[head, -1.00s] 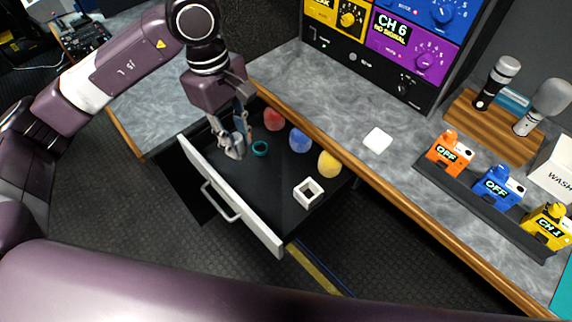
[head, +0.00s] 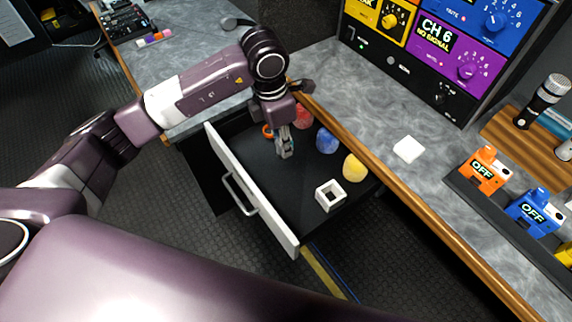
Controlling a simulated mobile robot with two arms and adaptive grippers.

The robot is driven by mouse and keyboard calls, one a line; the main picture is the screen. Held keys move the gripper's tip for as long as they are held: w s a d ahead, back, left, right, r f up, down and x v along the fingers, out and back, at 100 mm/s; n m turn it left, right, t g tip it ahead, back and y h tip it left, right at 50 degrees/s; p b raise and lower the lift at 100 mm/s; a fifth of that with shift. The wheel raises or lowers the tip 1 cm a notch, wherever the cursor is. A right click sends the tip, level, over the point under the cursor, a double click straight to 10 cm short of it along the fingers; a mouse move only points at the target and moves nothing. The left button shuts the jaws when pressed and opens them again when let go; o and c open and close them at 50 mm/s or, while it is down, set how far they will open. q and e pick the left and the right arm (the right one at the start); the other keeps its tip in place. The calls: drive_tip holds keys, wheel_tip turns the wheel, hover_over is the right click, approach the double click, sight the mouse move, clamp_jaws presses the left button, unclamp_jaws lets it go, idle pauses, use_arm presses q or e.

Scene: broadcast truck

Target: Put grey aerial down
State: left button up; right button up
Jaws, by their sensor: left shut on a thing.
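My left gripper (head: 284,146) points down into the open drawer (head: 283,205), over its back part. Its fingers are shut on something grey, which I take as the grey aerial. The fingers and wrist hide most of it, so its shape and whether it touches the drawer floor cannot be told. My right gripper is not in view.
The drawer also holds an orange ring (head: 267,131), red (head: 304,117), blue (head: 327,141) and yellow (head: 353,167) foam covers and a white square frame (head: 330,195). A white block (head: 408,149) lies on the counter (head: 380,105). The drawer's middle floor is clear.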

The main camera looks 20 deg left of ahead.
use_arm(q)
wheel_tip(320, 180, down, 8)
drive_tip(key=shift+f+p, duration=0.15)
drive_tip(key=shift+p, duration=0.35)
wheel_tip(320, 180, down, 4)
drive_tip(key=shift+r, duration=0.25)
drive_tip(key=shift+f, duration=0.15)
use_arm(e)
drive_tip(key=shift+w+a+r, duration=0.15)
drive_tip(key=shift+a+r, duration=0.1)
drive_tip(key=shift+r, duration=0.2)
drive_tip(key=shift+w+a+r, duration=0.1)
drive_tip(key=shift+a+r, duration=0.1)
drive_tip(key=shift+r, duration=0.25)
use_arm(q)
drive_tip(key=shift+f, duration=0.1)
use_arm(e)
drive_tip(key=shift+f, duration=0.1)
use_arm(q)
drive_tip(key=shift+f, duration=0.15)
drive_tip(key=o, duration=0.9)
drive_tip(key=shift+o, duration=0.2)
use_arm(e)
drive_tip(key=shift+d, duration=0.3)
